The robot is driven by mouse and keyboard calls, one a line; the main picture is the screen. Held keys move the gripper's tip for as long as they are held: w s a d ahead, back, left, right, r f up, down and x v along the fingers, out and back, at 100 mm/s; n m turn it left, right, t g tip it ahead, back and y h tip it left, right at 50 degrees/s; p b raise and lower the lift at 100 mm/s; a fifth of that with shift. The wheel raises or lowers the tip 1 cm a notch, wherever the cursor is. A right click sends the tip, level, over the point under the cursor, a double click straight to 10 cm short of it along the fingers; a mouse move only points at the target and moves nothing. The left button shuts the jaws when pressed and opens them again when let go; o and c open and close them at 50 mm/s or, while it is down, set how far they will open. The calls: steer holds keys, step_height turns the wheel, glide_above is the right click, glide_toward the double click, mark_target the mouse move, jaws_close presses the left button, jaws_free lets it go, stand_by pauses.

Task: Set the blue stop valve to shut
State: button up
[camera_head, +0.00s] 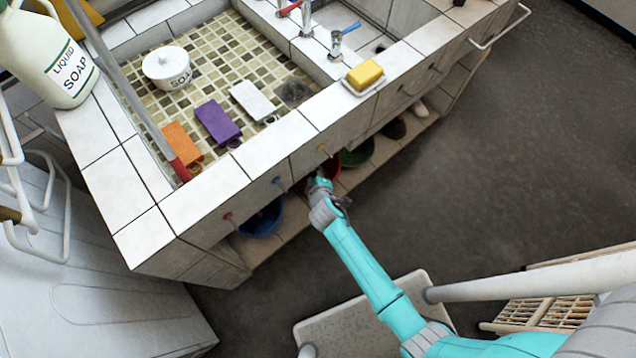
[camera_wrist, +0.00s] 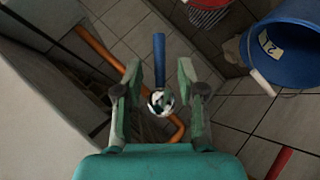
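The stop valve shows in the wrist view as a straight blue lever (camera_wrist: 159,60) above a shiny round metal body (camera_wrist: 160,102). The lever points up in that picture. My gripper (camera_wrist: 159,72) is open, with one finger on each side of the valve and a visible gap to the lever on both sides. In the head view my gripper (camera_head: 321,186) is low at the front of the tiled sink (camera_head: 208,212), and the valve cannot be made out there. I cannot tell from the lever alone whether the valve is open or shut.
An orange pipe (camera_wrist: 100,52) runs behind the valve. A blue bucket (camera_wrist: 285,55) stands to the right, a red striped one (camera_wrist: 208,14) above. A red bar (camera_wrist: 280,163) is at the lower right. Dark floor (camera_head: 500,150) right of the sink is clear.

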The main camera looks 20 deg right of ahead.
steer(key=v, duration=0.7)
steer(key=shift+r, duration=0.15)
steer(key=shift+s, duration=0.1)
steer(key=shift+d, duration=0.15)
steer(key=c, duration=0.5)
steer(key=d+f+m+g, duration=0.1)
steer(key=d+f+m, duration=0.1)
steer(key=f, duration=0.1)
steer(key=d+f+m+g, duration=0.1)
steer(key=d, duration=0.1)
steer(key=shift+s+f+g, duration=0.25)
steer(key=shift+g, duration=0.05)
jaws_close()
step_height(320, 180, down, 4)
steer(key=d+m+g+y, duration=0.2)
steer(key=d+m+y, duration=0.1)
steer(key=m, duration=0.1)
steer(key=w+d+r+m+t+y, duration=0.2)
steer(key=d+r+m+t+y, duration=0.2)
steer(key=d+r+y, duration=0.45)
steer(key=w+a+f, duration=0.5)
steer(key=w+a, duration=0.1)
steer(key=a, duration=0.4)
steer(key=shift+w+a, duration=0.3)
steer(key=shift+a, duration=0.1)
